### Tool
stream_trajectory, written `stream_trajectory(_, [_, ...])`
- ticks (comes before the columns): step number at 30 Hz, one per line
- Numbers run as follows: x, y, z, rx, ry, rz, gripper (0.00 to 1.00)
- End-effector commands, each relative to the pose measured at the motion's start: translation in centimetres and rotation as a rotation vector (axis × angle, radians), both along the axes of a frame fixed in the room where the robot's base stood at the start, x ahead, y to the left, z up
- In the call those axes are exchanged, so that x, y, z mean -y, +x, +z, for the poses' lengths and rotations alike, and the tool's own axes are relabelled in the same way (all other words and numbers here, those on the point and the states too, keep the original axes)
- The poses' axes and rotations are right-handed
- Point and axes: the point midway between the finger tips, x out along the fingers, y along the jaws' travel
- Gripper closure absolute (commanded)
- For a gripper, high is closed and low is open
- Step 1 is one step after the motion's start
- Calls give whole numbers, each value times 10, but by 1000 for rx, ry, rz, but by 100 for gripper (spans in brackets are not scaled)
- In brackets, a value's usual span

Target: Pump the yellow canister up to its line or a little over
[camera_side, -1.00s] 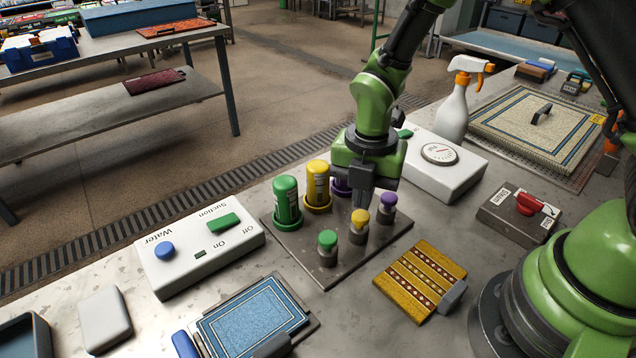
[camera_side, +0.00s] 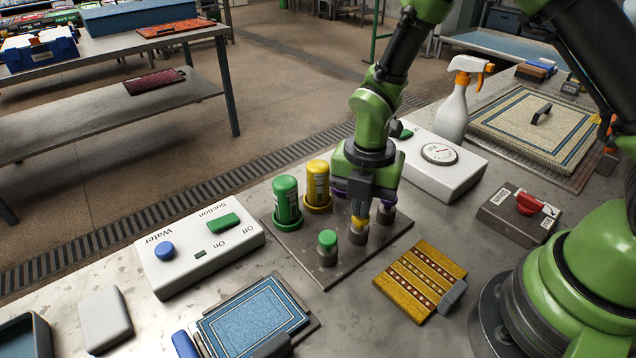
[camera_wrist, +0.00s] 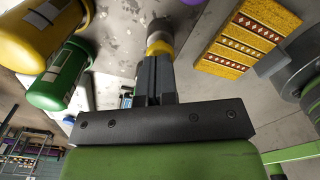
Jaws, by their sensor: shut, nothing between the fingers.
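The yellow canister (camera_side: 318,186) stands upright on a dark plate (camera_side: 325,272), and shows at the upper left of the wrist view (camera_wrist: 35,35). Its line and fill level are too small to read. The yellow-topped pump (camera_side: 358,222) stands in front of it on the same plate. My gripper (camera_side: 360,211) is shut and empty, pointing down, with its fingertips on or just over the yellow pump top. In the wrist view the shut fingers (camera_wrist: 154,62) meet the yellow top (camera_wrist: 159,47). I cannot tell how far it is pressed.
The green canister (camera_side: 287,201) and green-topped pump (camera_side: 327,240) stand left of my gripper. The purple-topped pump (camera_side: 387,207) is close on the right, partly hidden. The purple canister is mostly hidden behind my gripper. A white switch box (camera_side: 200,262) lies left, a gauge box (camera_side: 455,175) behind right.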

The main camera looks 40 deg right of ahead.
Motion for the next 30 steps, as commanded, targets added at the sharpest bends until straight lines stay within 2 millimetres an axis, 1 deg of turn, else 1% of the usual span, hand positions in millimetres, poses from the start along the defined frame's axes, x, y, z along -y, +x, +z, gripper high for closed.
stream_trajectory(20, [0, 0, -20, 0, 0, -1, 100])
stream_trajectory(23, [0, 1, -17, 2, 0, -1, 100])
stream_trajectory(26, [0, 1, -7, 5, 1, 0, 100])
stream_trajectory(30, [0, 1, 11, 6, 1, -1, 100])
